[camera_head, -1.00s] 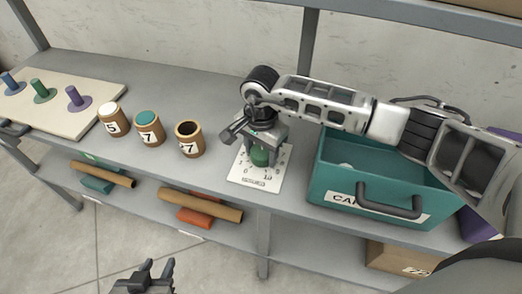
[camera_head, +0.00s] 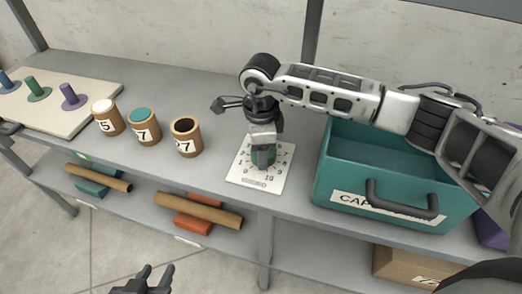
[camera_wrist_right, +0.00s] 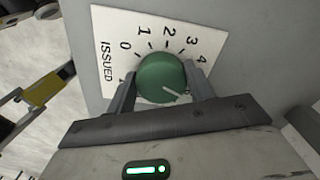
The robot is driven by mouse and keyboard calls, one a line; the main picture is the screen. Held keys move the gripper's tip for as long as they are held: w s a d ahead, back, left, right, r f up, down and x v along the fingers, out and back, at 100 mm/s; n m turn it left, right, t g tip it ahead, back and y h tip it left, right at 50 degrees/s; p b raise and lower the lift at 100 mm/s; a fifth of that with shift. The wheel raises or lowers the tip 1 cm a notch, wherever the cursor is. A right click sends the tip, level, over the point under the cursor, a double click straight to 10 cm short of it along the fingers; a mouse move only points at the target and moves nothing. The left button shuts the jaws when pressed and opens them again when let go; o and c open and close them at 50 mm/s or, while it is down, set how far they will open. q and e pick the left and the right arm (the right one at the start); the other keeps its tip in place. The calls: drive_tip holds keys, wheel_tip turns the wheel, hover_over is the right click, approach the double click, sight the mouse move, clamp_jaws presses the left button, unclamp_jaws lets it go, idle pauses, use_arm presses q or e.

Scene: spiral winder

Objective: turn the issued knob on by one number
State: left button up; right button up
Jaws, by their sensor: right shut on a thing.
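The green knob (camera_wrist_right: 160,74) sits on a white dial card marked ISSUED (camera_wrist_right: 106,62), with printed numbers around it. In the right wrist view a white line on the knob points to the lower right, toward the gripper palm and away from the visible 0 to 4. My right gripper (camera_head: 263,151) is shut on the knob from above, one finger on each side; in the head view it partly hides the knob. The dial card (camera_head: 246,172) lies flat on the shelf. My left gripper (camera_head: 156,272) is open and empty at the bottom, apart from the shelf.
A teal bin (camera_head: 330,180) with a dark handle stands right of the dial. Several brown numbered pots, including an open one (camera_head: 186,137), stand to its left. A board with coloured pegs (camera_head: 75,117) is farther left. Rolls lie on the lower shelf.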

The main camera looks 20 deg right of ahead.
use_arm(q)
drive_tip(key=shift+w+d, duration=0.1)
drive_tip(key=shift+w, duration=0.05)
use_arm(e)
drive_tip(key=shift+m, duration=0.6)
use_arm(q)
drive_tip(key=shift+d+r, duration=0.1)
use_arm(e)
drive_tip(key=shift+w+r, duration=0.1)
drive_tip(key=o, duration=1)
use_arm(q)
drive_tip(key=shift+f+b, duration=0.25)
drive_tip(key=shift+b, duration=0.35)
use_arm(e)
wheel_tip(320, 180, up, 8)
drive_tip(key=shift+f, duration=0.25)
